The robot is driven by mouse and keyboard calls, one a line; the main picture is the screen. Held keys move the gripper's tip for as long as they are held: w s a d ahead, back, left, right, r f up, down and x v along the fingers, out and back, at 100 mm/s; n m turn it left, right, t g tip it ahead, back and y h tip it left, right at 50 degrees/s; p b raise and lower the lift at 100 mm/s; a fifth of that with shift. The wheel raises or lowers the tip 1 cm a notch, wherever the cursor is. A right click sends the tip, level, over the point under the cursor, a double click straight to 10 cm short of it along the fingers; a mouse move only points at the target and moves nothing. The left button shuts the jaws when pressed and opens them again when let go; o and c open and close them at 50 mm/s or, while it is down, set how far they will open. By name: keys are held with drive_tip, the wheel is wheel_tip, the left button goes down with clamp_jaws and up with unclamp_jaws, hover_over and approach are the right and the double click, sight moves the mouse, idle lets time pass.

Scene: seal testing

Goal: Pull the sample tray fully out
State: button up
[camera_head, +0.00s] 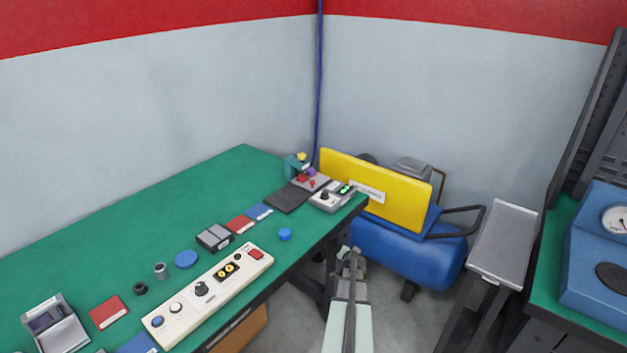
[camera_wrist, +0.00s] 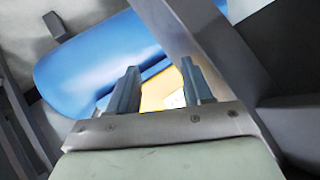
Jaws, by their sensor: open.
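I cannot tell for sure which thing is the sample tray. A flat grey metal tray-like top (camera_head: 506,238) sits on a dark stand at the right. A blue machine (camera_head: 597,255) with a gauge stands on the green bench at the right edge, partly cut off. My gripper (camera_head: 351,256) is beyond the right edge of the left bench, in front of the blue tank and left of the stand. In the wrist view my gripper (camera_wrist: 160,86) is open, with nothing visibly held between its fingers.
A long green bench (camera_head: 120,238) on the left carries a white control panel (camera_head: 208,297) and several small items. A blue tank (camera_head: 405,250) and a yellow panel (camera_head: 375,188) stand behind my gripper. The tank also shows in the wrist view (camera_wrist: 85,65). Grey floor lies between the benches.

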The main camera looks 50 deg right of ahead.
drive_tip(key=s+d+r+m+g+h, duration=0.1)
drive_tip(key=s+d+r+m, duration=0.3)
drive_tip(key=d+r, duration=0.85)
drive_tip(key=s+d+r+m+g+h, duration=0.15)
drive_tip(key=s+d+r, duration=0.35)
drive_tip(key=d+r, duration=0.7)
drive_tip(key=n+y, duration=1)
drive_tip(key=n, duration=0.9)
approach(312, 182)
drive_tip(key=shift+h, duration=0.25)
drive_tip(key=x, duration=0.8)
clamp_jaws()
